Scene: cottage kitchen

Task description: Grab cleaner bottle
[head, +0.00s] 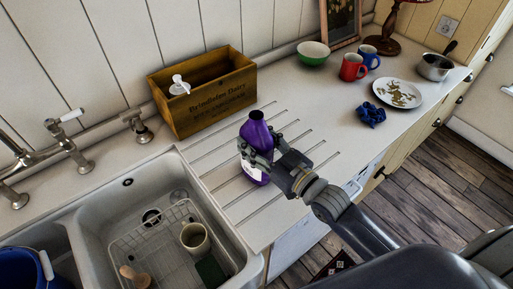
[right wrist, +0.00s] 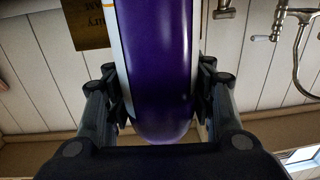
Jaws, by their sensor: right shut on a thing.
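The cleaner bottle (head: 258,134) is purple with a pale label low on its body. It stands about upright at the grooved draining area of the counter, in the middle of the head view. My right gripper (head: 257,158) is shut around the bottle's body from the right, and its fingers hide part of it. In the right wrist view the purple bottle (right wrist: 158,65) fills the space between the two fingers (right wrist: 160,100). I cannot tell whether the bottle's base touches the counter. My left gripper is not in view.
A wooden crate (head: 203,117) with a white pump top (head: 180,86) stands behind the bottle. The sink (head: 101,213) lies to the left, holding a rack and a mug (head: 195,238).

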